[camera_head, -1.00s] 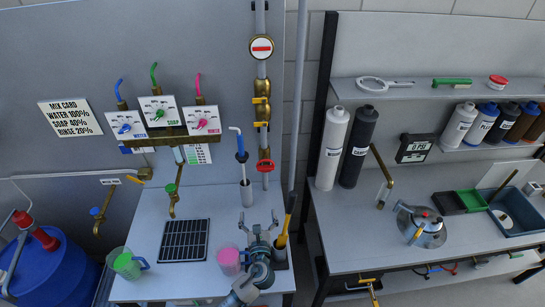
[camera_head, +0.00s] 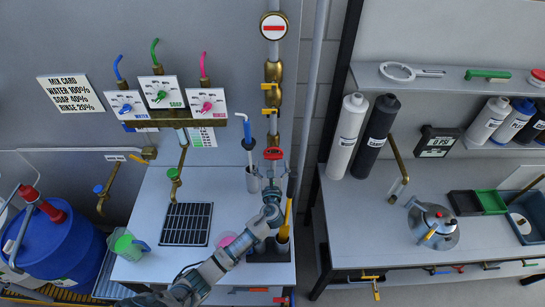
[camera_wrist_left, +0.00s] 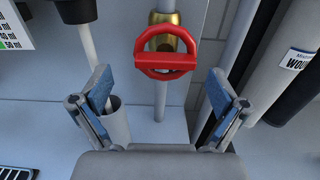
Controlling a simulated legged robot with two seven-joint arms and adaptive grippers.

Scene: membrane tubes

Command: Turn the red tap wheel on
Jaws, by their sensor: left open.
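The red tap wheel (camera_head: 273,153) sits on the vertical pipe above the bench, at the pipe's lower brass fitting. In the left wrist view the red wheel (camera_wrist_left: 166,52) is upper centre, ahead of the fingers, with the brass fitting behind it. My left gripper (camera_head: 270,180) is just below the wheel in the head view. In the left wrist view my left gripper (camera_wrist_left: 160,105) is open, with blue-padded fingers apart and nothing between them. The wheel looks clear of both fingers. My right gripper is not in view.
Yellow-handled valves (camera_head: 268,86) sit higher on the same pipe. A grey cup (camera_head: 252,180) with a blue-topped tube stands left of the gripper. A yellow-handled tool (camera_head: 288,212) stands close right. The pink cup (camera_head: 227,240) is partly behind my arm.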

